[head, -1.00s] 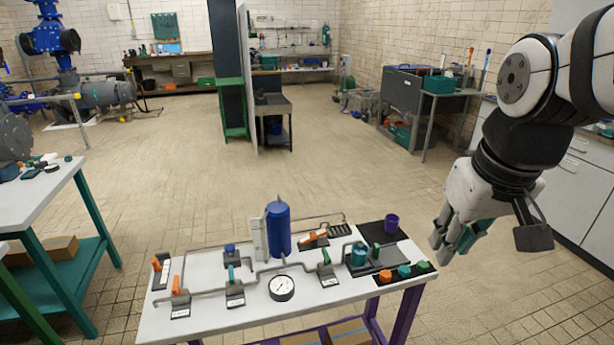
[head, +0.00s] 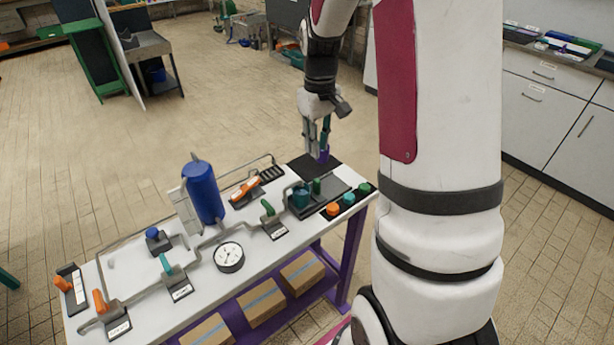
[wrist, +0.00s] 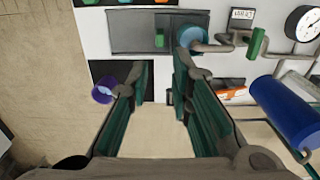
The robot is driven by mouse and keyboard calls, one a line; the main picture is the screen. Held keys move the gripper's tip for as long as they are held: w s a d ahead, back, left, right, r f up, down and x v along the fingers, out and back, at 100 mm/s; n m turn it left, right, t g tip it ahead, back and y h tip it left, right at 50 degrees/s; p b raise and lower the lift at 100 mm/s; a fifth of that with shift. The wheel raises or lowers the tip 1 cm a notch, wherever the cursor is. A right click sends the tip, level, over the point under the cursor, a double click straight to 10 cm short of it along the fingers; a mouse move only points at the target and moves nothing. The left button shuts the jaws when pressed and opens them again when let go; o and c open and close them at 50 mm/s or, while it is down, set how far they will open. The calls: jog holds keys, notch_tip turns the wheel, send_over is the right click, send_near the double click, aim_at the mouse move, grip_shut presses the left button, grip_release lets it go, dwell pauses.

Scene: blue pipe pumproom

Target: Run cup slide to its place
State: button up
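The purple cup (head: 323,157) stands on a black mat (head: 303,168) at the far right corner of the bench. In the wrist view the cup (wrist: 103,90) lies left of my left finger, outside the gap. My gripper (head: 318,150) hangs fingers-down close by the cup and partly covers it in the head view. Its green-padded fingers are apart and nothing is between them in the wrist view (wrist: 162,62). A dark grey slide plate (head: 333,188) lies nearer, with a teal round cup (head: 300,196) and a green handle (head: 316,186) on it.
Orange, teal and green buttons (head: 348,199) line the right front edge. A blue tank (head: 203,190), a gauge (head: 229,257), pipes and several valve handles fill the bench's left and middle. Boxes (head: 263,302) sit on the shelf below.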

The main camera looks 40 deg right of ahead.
aim_at(317, 180)
notch_tip(317, 180, down, 12)
jog(key=shift+f, duration=0.25)
dwell(0.3)
grip_shut()
